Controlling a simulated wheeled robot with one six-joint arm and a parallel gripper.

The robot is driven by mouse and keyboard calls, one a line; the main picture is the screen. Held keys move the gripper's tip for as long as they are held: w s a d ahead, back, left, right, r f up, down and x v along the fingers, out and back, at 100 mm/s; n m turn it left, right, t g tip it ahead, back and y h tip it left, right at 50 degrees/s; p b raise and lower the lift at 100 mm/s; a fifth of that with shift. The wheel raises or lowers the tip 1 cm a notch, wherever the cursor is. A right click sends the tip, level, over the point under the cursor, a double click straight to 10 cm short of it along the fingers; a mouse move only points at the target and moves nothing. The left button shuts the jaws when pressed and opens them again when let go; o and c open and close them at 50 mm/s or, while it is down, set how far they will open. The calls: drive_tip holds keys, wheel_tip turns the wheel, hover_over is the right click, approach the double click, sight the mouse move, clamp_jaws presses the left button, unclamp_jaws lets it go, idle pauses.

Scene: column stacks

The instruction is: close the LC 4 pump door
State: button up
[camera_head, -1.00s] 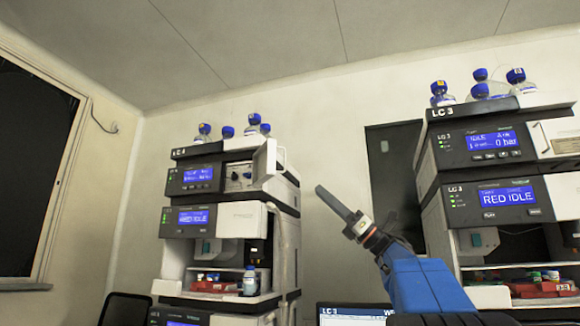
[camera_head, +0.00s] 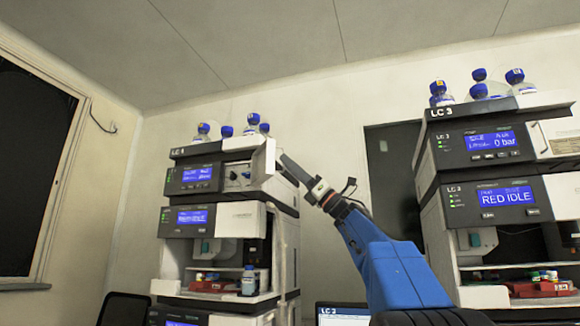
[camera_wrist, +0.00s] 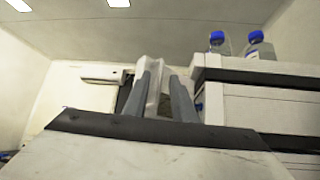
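The LC 4 stack (camera_head: 231,220) stands left of centre in the head view. Its top module is the pump, and the pump door (camera_head: 264,160) is a white panel standing open at the module's right side, with the knobs of the pump bay (camera_head: 238,175) exposed. My gripper (camera_head: 287,163) is at the door's right edge, reaching in from the lower right. In the wrist view my two grey fingers (camera_wrist: 160,95) are apart, with a white upright panel (camera_wrist: 153,88), apparently the door, between or just beyond them. I cannot tell whether they touch it.
Blue-capped bottles (camera_head: 253,122) stand on top of LC 4, and two show in the wrist view (camera_wrist: 262,47). The LC 3 stack (camera_head: 495,190) stands at the right. A monitor (camera_head: 340,315) is low between the stacks.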

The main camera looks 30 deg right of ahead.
clamp_jaws()
idle(1.5)
